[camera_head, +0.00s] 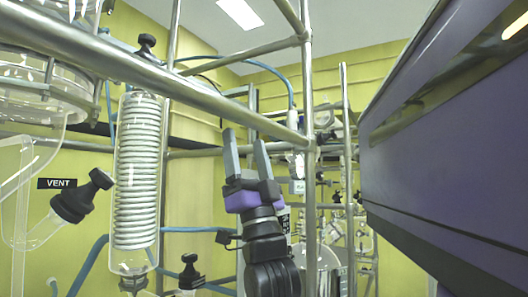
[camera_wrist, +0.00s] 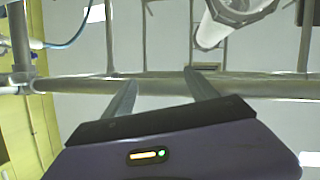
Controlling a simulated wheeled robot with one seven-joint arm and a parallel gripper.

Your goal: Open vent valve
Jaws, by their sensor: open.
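The vent valve (camera_head: 82,196) is a black knob on a slanted glass side arm at the left in the head view, just below and right of a black "VENT" label (camera_head: 57,183). My gripper (camera_head: 245,137) points upward in the middle of the head view, well to the right of the vent valve, with the glass coil condenser between them in the picture. Its two grey fingers are apart with nothing between them. The fingers also show in the wrist view (camera_wrist: 162,85), spread and empty. The vent valve is not visible in the wrist view.
The coil condenser (camera_head: 137,170) stands upright right of the valve, with a black knob (camera_head: 146,42) above it. A thick metal rail (camera_head: 190,88) crosses diagonally above my gripper, and an upright post (camera_head: 311,180) stands to its right. Blue hoses (camera_head: 90,262) run below.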

